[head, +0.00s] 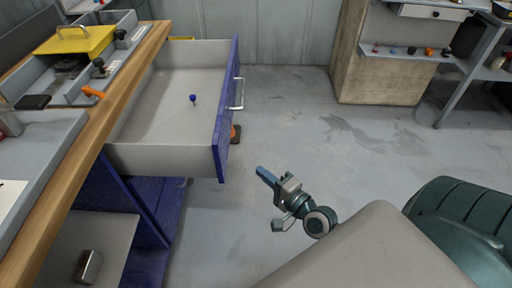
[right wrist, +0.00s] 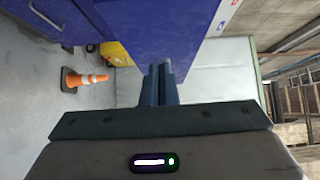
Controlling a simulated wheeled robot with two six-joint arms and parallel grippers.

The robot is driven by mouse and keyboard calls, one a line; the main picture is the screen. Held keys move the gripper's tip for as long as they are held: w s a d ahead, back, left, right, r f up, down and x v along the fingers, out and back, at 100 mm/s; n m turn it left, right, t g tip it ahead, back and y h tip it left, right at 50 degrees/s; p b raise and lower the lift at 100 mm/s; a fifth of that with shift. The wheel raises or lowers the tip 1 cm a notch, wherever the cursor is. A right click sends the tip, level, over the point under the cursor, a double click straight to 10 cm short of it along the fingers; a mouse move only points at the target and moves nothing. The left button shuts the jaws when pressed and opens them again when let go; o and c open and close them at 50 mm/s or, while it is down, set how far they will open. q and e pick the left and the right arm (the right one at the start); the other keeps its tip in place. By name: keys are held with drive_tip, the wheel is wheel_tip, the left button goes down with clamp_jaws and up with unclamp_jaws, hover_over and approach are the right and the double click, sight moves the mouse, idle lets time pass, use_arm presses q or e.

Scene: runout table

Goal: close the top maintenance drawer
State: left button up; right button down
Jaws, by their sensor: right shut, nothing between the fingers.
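The top maintenance drawer (head: 165,157) is pulled far out from under the workbench in the head view. It has grey walls, a blue front (head: 228,110) and a silver bar handle (head: 238,94). A small blue-headed item (head: 193,98) lies inside it. My right gripper (head: 262,172) is shut and empty, to the right of the drawer front's near end, with a visible gap between them. In the right wrist view its closed fingers (right wrist: 160,78) show in front of a large blue panel (right wrist: 155,30). My left gripper is not in view.
The wooden-edged bench top (head: 92,125) holds a yellow-lidded box (head: 75,42) and small tools. Below is a grey panel with a silver handle (head: 88,267). An orange cone (right wrist: 82,80) shows in the wrist view. Floor beyond the gripper is clear.

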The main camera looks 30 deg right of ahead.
approach(224, 152)
drive_tip(key=w+d, duration=0.2)
drive_tip(key=w, duration=0.1)
drive_tip(key=shift+w+a+r+p, duration=0.1)
drive_tip(key=shift+w+a+p, duration=0.25)
drive_tip(key=shift+w+a, duration=0.7)
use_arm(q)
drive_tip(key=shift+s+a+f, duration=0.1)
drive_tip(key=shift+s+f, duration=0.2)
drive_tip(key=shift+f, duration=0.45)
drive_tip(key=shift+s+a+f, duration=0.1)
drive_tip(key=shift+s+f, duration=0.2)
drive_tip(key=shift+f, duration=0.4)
use_arm(e)
drive_tip(key=shift+w+a, duration=0.25)
drive_tip(key=shift+a, duration=0.25)
